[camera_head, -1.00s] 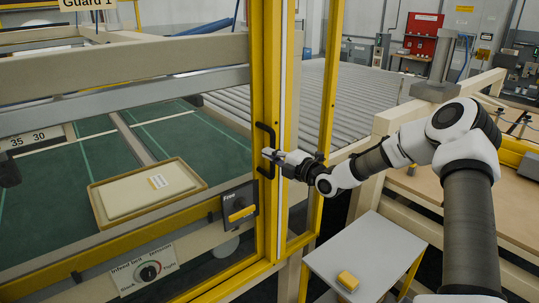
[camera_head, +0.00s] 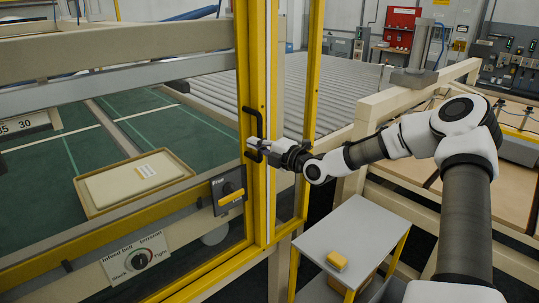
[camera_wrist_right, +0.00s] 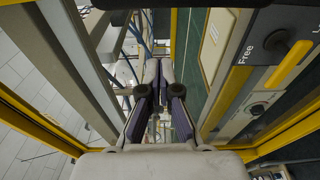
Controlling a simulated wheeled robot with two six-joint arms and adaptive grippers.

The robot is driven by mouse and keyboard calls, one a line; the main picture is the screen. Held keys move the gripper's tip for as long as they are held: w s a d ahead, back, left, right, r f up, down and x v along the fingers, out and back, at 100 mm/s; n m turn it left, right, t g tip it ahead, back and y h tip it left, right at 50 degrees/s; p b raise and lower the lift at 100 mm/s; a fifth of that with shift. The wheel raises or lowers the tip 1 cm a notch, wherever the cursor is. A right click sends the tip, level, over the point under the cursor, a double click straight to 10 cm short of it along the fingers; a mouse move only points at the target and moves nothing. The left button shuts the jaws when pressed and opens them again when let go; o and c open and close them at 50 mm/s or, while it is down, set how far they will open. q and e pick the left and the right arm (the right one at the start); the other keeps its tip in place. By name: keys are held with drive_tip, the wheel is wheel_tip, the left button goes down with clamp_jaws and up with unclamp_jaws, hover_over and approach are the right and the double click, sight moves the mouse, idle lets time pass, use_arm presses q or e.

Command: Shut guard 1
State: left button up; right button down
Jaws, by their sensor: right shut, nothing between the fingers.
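Guard 1 is a yellow-framed panel; its edge post (camera_head: 243,60) stands upright beside another yellow post. A black bar handle (camera_head: 249,119) is fixed on it. My right gripper (camera_head: 253,149) is shut and empty at the lower part of this handle; I cannot tell whether it touches it. The right wrist view shows its closed fingers (camera_wrist_right: 158,95) pointing along the frame. Below is a dark latch plate marked Free with a yellow lever (camera_head: 231,198). I cannot tell whether the guard edge is flush with its post. My left gripper is out of view.
A beige tray with a pale slab (camera_head: 137,183) lies on the green belt behind the guard. An infeed belt knob (camera_head: 139,259) is at lower left. A grey stand (camera_head: 352,237) with a yellow block (camera_head: 337,261) stands below my right arm. Grey rollers (camera_head: 220,88) lie beyond.

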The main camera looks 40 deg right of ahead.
use_arm(q)
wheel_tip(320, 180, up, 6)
drive_tip(key=p, duration=0.6)
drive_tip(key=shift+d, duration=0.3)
use_arm(e)
drive_tip(key=s, duration=0.1)
drive_tip(key=s+d, duration=0.1)
drive_tip(key=s, duration=0.3)
drive_tip(key=shift+s+d+f, duration=0.2)
drive_tip(key=shift+f, duration=0.05)
